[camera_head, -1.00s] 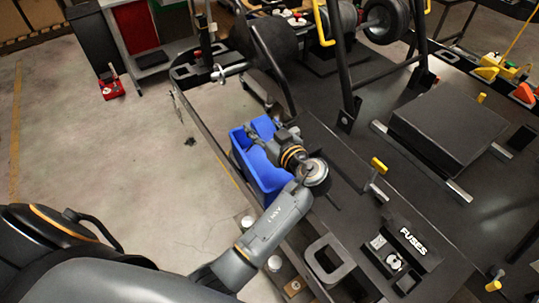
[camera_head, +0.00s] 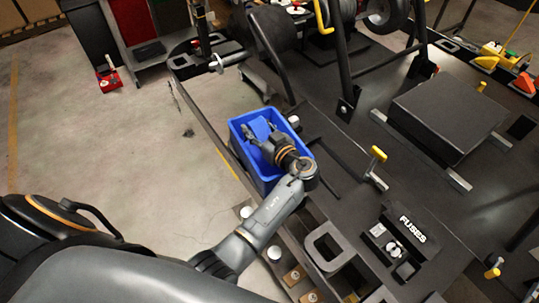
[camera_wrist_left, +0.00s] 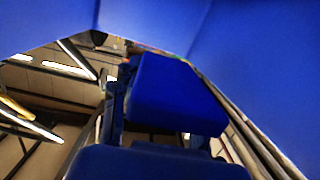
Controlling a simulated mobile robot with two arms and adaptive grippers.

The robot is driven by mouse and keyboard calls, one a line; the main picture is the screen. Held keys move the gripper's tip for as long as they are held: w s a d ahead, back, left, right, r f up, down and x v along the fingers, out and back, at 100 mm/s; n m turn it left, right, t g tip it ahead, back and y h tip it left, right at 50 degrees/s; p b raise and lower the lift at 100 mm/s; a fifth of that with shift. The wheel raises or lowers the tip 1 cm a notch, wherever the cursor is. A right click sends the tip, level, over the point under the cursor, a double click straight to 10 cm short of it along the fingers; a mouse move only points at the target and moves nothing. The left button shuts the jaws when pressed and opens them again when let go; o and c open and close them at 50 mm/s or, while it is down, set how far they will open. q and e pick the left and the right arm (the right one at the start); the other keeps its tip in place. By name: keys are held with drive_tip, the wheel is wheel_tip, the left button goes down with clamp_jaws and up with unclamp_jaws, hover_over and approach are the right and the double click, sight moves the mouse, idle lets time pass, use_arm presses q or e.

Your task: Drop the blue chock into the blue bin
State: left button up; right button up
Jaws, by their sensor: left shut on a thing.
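The blue bin (camera_head: 236,143) stands at the left edge of the dark kart platform. My left gripper (camera_head: 262,136) points into the bin opening and is shut on the blue chock (camera_head: 260,126). The chock shows between the fingers, within the bin's outline; I cannot tell whether it touches the bin floor. In the left wrist view the chock (camera_wrist_left: 175,92) fills the middle, with blue bin walls (camera_wrist_left: 255,60) close around it. My right gripper is not in view.
A black box marked FUSES (camera_head: 412,232) and a grey square frame (camera_head: 326,246) lie to the right of my arm. A yellow-handled clamp (camera_head: 378,155) and a large dark block (camera_head: 448,118) stand further right.

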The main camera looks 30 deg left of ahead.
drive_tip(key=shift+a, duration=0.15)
use_arm(q)
drive_tip(key=o, duration=1.3)
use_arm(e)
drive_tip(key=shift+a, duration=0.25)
use_arm(q)
wheel_tip(320, 180, up, 10)
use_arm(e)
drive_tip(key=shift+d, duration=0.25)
